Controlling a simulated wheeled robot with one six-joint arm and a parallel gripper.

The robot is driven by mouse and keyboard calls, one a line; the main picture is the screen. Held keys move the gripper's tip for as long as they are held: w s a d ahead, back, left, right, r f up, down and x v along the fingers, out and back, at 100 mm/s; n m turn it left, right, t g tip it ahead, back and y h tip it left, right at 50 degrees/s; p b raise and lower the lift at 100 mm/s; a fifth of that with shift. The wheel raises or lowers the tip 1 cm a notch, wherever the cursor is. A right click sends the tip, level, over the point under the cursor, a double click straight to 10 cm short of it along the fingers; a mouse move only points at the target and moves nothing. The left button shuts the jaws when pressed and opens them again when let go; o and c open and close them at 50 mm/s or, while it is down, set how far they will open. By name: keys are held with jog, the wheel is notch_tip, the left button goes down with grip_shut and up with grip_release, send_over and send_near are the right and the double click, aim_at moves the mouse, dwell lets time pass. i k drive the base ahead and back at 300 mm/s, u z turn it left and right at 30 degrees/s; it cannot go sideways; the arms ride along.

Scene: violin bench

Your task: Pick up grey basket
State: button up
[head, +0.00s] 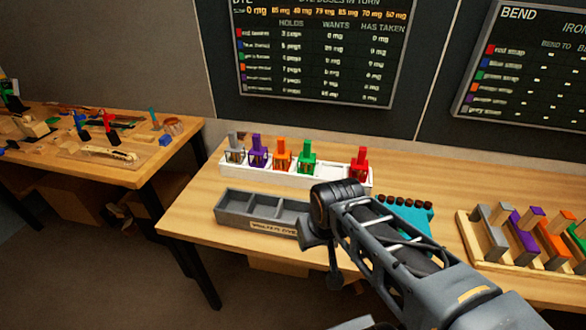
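The grey basket (235,152) is a small cage-like piece with a grey top. It stands upright at the left end of the white rack (299,184) on the bench. Purple (257,150), orange (282,153) and green (306,156) baskets stand beside it. A red basket (360,162) stands at the right end, after a gap. My gripper (335,281) seems to hang down near the bench's front edge, right of and nearer than the grey basket, well apart from it. Its fingers are too small and dark to read.
A grey compartment tray (232,222) with a label stands in front of the rack. A teal block (418,222) with dark round tops is partly behind my arm. A wooden rack (470,243) holds coloured pieces at right. A cluttered second table (100,172) stands left.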

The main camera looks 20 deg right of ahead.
aim_at(233, 148)
jog(key=u, duration=0.3)
jog(key=k, duration=0.5)
jog(key=u, duration=1.35)
jog(key=i, duration=0.95)
jog(key=z, duration=0.4)
jog(key=i, duration=0.7)
jog(key=z, duration=0.8)
